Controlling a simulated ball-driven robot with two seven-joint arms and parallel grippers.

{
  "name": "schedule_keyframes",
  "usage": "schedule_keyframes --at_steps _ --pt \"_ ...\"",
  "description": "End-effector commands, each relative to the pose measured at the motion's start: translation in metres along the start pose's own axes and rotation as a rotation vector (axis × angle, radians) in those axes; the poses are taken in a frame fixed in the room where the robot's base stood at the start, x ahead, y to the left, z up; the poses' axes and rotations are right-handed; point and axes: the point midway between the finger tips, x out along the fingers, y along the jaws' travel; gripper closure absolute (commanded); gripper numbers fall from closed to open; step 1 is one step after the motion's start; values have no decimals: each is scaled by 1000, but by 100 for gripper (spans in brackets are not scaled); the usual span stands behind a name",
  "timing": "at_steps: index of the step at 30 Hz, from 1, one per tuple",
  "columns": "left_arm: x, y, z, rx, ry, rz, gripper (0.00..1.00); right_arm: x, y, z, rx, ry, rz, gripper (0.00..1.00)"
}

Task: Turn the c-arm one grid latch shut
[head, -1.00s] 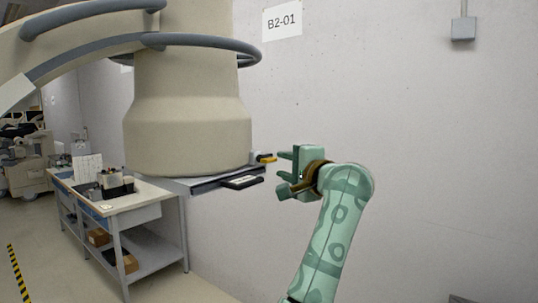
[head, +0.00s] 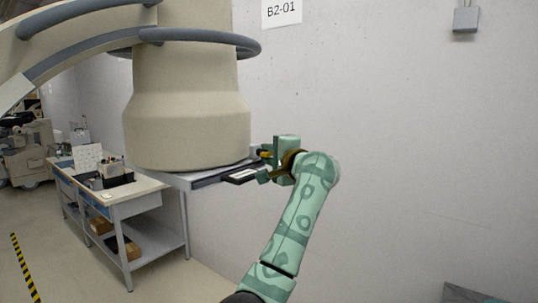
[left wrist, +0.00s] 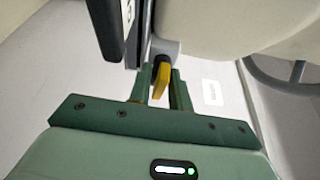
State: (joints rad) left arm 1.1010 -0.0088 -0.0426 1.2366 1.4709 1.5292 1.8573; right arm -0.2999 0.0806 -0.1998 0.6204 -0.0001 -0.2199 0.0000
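The c-arm's large beige housing (head: 188,120) hangs at the left, with a flat grey grid holder (head: 183,181) under it. A dark handle with a pale label (head: 240,176) sticks out of the holder; it also shows in the left wrist view (left wrist: 106,30). The yellow latch lever (left wrist: 161,78) sits on a grey mount beside it. My left gripper (head: 267,162) is at the latch, and in the left wrist view its two green fingers (left wrist: 160,92) stand apart on either side of the lever. Contact is unclear. My right gripper is out of view.
A workbench (head: 140,189) with boxes and tools stands below the c-arm at the left. A plain wall (head: 400,130) with a B2-01 sign (head: 282,12) stands behind the gripper. The space right of my arm is clear.

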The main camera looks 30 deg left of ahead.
Motion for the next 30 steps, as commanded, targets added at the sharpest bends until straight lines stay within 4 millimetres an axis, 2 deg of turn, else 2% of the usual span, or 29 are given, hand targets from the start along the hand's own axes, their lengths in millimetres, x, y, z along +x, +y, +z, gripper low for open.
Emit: schedule_keyframes --at_steps 11,20,30 --pt "0 1 0 92 1 42 100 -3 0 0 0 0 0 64" --pt "-1 0 -1 318 3 137 100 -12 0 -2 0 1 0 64" --pt "-1 -2 -1 618 4 261 100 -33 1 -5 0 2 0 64"
